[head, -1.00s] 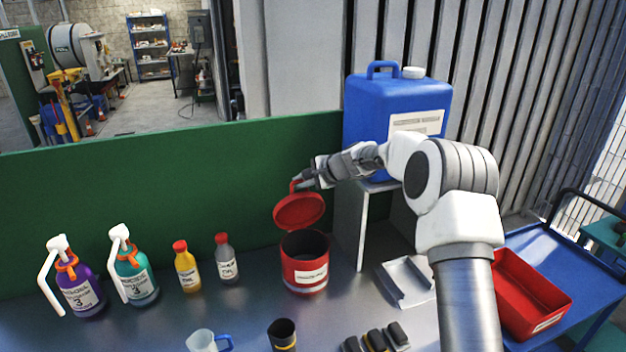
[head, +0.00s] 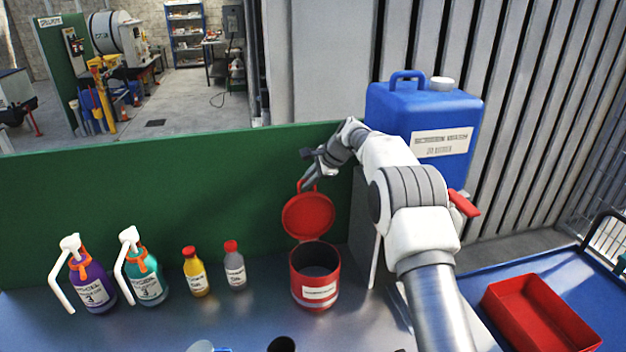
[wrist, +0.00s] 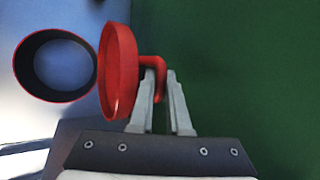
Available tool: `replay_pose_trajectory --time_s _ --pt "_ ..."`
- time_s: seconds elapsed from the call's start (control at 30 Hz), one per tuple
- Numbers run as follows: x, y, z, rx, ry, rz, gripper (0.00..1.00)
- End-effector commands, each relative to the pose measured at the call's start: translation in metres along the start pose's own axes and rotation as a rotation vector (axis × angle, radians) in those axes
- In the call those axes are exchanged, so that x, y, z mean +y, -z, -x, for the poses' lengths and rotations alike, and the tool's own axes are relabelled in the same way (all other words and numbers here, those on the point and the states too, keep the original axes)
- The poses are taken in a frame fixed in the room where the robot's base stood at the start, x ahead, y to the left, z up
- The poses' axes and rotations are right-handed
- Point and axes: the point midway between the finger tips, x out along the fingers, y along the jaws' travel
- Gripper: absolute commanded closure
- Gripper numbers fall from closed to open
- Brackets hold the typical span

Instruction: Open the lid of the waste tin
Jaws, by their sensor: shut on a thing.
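The waste tin (head: 315,291) is a red can with a white label and a dark inside, standing on the bench in front of the green panel. Its red lid (head: 308,215) is raised about upright at the tin's back edge, and the tin's mouth is uncovered. In the wrist view the open tin (wrist: 56,66) is at the left and the lid (wrist: 120,72) stands beside it, seen nearly edge-on. My gripper (head: 307,182) is shut on the lid's red handle (wrist: 155,64), above and behind the tin. The fingertips (wrist: 160,80) partly hide the handle.
Purple (head: 92,287) and teal (head: 148,279) pump bottles and two small bottles stand left of the tin. A blue canister (head: 425,105) stands behind my arm at the right. A red tray (head: 540,314) lies on the blue surface at the lower right. The green panel (head: 150,190) is close behind the lid.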

Motion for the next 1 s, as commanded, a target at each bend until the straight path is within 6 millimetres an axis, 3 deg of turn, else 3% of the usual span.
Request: replay_pose_trajectory --time_s 0.57,0.6,0.73,1.0 --pt "0.0042 -0.0012 -0.0063 -0.001 -0.026 -0.007 1.0" --pt "0.0042 -0.0012 -0.0063 -0.001 -0.026 -0.007 0.8" --pt "0.003 -0.0015 -0.0053 -0.001 -0.023 -0.007 0.56" --pt "0.0009 -0.0018 -0.0031 -0.001 -0.018 -0.006 0.55"
